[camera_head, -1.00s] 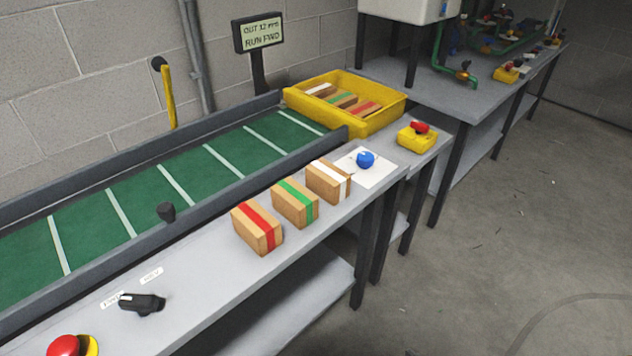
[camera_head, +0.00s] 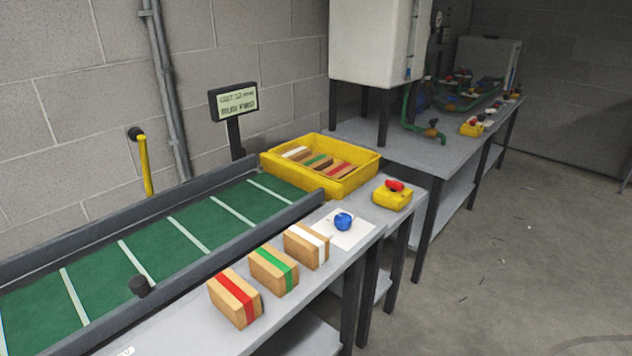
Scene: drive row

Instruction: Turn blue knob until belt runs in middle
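The blue knob (camera_head: 343,221) sits on a white card (camera_head: 352,238) near the far right end of the bench. The green belt (camera_head: 178,246) with white cross stripes runs between dark side rails, from the lower left toward a yellow bin (camera_head: 322,183). A small display (camera_head: 235,102) on a post behind the belt has two lines; the lower seems to read RUN FWD and the upper is blurred. Neither of my grippers is in view.
Boxes with red (camera_head: 235,298), green (camera_head: 273,270) and white (camera_head: 306,245) bands stand in a row before the knob. A yellow box with a red button (camera_head: 392,195) is beyond it. Open floor is at right.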

